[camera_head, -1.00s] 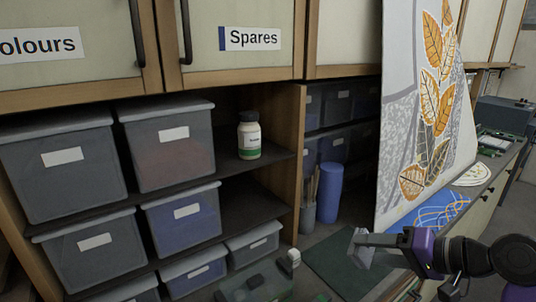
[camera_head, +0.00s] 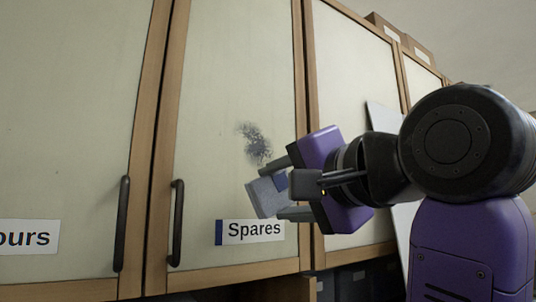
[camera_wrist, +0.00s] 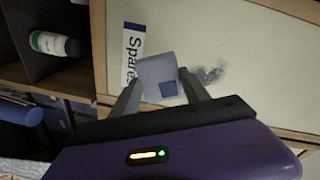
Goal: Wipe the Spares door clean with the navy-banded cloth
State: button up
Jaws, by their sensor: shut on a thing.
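The Spares door (camera_head: 215,130) is a cream panel in a wooden frame, with a dark handle at its left and a Spares label (camera_head: 254,231) low on it. A dark grey smudge (camera_head: 256,143) marks its right half. My gripper (camera_head: 288,187) is shut on a pale grey cloth (camera_head: 263,196) with a navy patch, in front of the door between smudge and label. In the wrist view the cloth (camera_wrist: 155,72) sits between the fingers, beside the smudge (camera_wrist: 208,75) and the label (camera_wrist: 133,50). I cannot tell whether the cloth touches the door.
The Colours door (camera_head: 75,120) is at the left, its label partly cut off. Another cream door (camera_head: 352,120) stands right of Spares. The dark handle (camera_head: 177,222) sticks out from the Spares door.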

jog(key=s+a+r+y, duration=0.1)
jog(key=s+a+r, duration=0.25)
jog(key=r, duration=0.45)
jog(key=shift+n, duration=0.4)
jog(key=shift+d+p+x, duration=0.25)
jog(key=shift+p+x, duration=0.5)
jog(key=shift+x, duration=1.8)
jog(key=shift+x, duration=0.85)
jog(key=shift+d, duration=0.15)
jog(key=shift+w+d, duration=0.45)
jog(key=shift+d, duration=0.25)
jog(key=shift+w+d, duration=0.45)
jog(key=shift+d, duration=0.25)
jog(key=shift+w+d, duration=0.65)
jog(key=shift+d, duration=0.25)
jog(key=shift+w+d, duration=0.7)
jog(key=shift+d, duration=0.2)
jog(key=shift+w+d, duration=0.65)
jog(key=shift+d, duration=0.3)
jog(key=shift+s+a, duration=0.1)
